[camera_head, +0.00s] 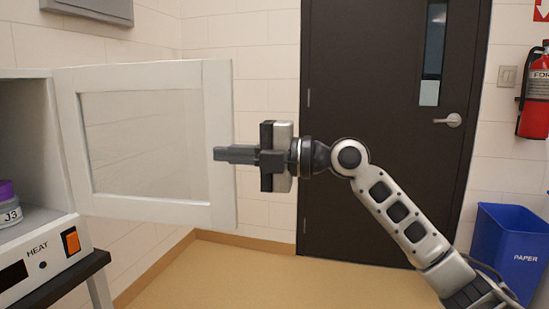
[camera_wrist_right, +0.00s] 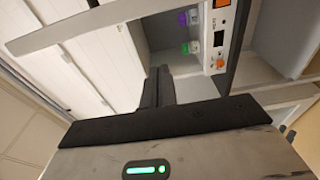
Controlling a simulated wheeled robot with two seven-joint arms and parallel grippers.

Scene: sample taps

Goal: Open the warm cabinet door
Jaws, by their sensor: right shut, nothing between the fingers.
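The warm cabinet (camera_head: 62,252) stands at the left of the head view, marked HEAT, with an orange switch. Its white-framed door (camera_head: 217,105) with a clear pane stands swung wide open, leaving the front uncovered. My right gripper (camera_head: 218,154) is shut and empty, its fingertips overlapping the door's free-edge frame; I cannot tell whether they touch it. My left gripper is not in view.
A purple-lidded jar (camera_head: 9,208) marked J3 sits inside the cabinet; the wrist view also shows green-lidded jars. A dark room door (camera_head: 375,120) is behind my right arm. A blue paper bin (camera_head: 508,250) and fire extinguisher (camera_head: 535,95) are at right. The middle floor is clear.

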